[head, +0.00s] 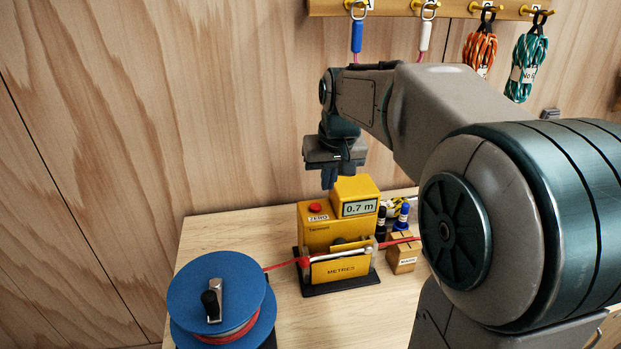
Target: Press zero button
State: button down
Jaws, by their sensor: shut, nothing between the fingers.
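The zero button (315,208) is a red round button on top of the left part of a yellow metre counter (318,236). A label reading "ZERO" sits just below it. The counter's display (359,207) reads "0.7 m". My gripper (329,180) points down with its fingers shut and empty. In the head view its fingertips appear just above and slightly right of the button, near the raised display housing. A gap shows between the fingertips and the button; the exact height and depth offset cannot be told.
A blue reel (222,285) with red rope stands front left, its rope running through the counter. Markers (402,215) and a small wooden block (404,257) stand right of the counter. Carabiners and rope coils (526,65) hang from a rail (455,9) on the wooden wall.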

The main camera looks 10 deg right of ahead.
jog(key=w+r+p, duration=0.1)
jog(key=w+r, duration=0.2)
jog(key=w, duration=0.2)
jog(key=p, duration=0.3)
send_near(316, 205)
jog(key=x, duration=0.5)
jog(key=shift+w, duration=0.2)
jog(key=shift+f, duration=0.75)
